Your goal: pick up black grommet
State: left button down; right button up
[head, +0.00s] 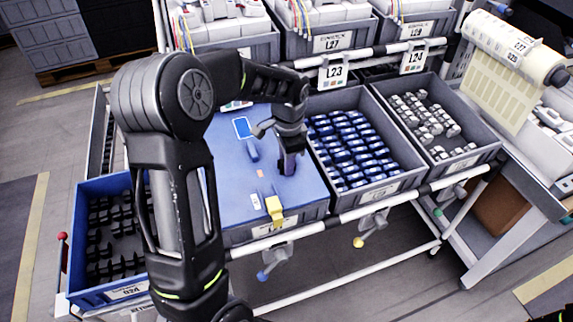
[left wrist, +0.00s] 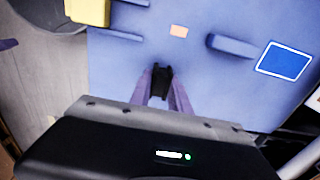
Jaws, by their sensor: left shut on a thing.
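The black grommet (left wrist: 160,82) is a small dark piece between the fingertips of my left gripper (left wrist: 161,92) in the left wrist view. The gripper is shut on it. In the head view my left gripper (head: 288,166) points down at the right part of a blue board (head: 230,190), and the grommet cannot be made out there. I cannot tell whether the grommet touches the board. My right gripper is not in view.
The board carries a yellow block (head: 274,209), a blue peg (head: 252,150) and a white-edged blue rectangle (head: 242,128). A blue bin (head: 75,200) of black parts stands at left. Grey bins of blue parts (head: 352,150) and pale parts (head: 425,122) stand at right.

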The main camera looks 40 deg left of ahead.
pick_arm(q)
notch_tip(320, 180, up, 10)
jog(key=shift+r+b, duration=0.1)
jog(key=shift+b, duration=0.3)
dwell(0.7)
